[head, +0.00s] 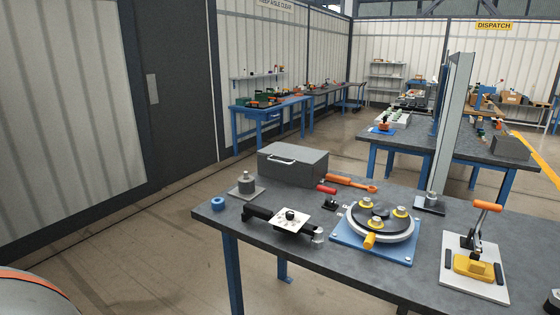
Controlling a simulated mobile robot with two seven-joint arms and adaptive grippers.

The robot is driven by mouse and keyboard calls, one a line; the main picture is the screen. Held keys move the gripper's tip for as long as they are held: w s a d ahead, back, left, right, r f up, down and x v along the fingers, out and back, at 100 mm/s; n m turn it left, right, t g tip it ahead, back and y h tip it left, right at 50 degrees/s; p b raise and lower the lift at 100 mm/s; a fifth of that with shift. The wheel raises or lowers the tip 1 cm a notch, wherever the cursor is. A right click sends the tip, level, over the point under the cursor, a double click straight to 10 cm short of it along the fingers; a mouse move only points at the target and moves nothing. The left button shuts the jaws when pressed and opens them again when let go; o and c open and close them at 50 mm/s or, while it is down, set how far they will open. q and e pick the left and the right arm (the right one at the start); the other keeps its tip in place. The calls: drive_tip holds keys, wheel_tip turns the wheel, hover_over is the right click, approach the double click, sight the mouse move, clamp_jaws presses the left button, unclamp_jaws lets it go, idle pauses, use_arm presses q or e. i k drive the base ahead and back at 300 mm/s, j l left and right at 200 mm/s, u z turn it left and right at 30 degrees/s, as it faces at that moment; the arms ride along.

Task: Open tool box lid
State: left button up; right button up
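A closed grey tool box (293,164) stands at the back left of the dark workbench (330,265). Its lid (300,152) is down, and a light handle (281,160) shows on the side facing me. Neither of my grippers is in the head view.
On the bench are a blue ring (217,204), a grey block with a knob (246,186), a black tool with a white plate (290,219), a red-handled tool (327,189), an orange wrench (352,183), a round fixture (380,220) and a toggle clamp (474,267). Floor is clear to the left.

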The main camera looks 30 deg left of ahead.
sight(303, 155)
drive_tip(key=i+j, duration=0.1)
drive_tip(key=j, duration=0.75)
drive_tip(key=i+j, duration=0.15)
drive_tip(key=j, duration=0.3)
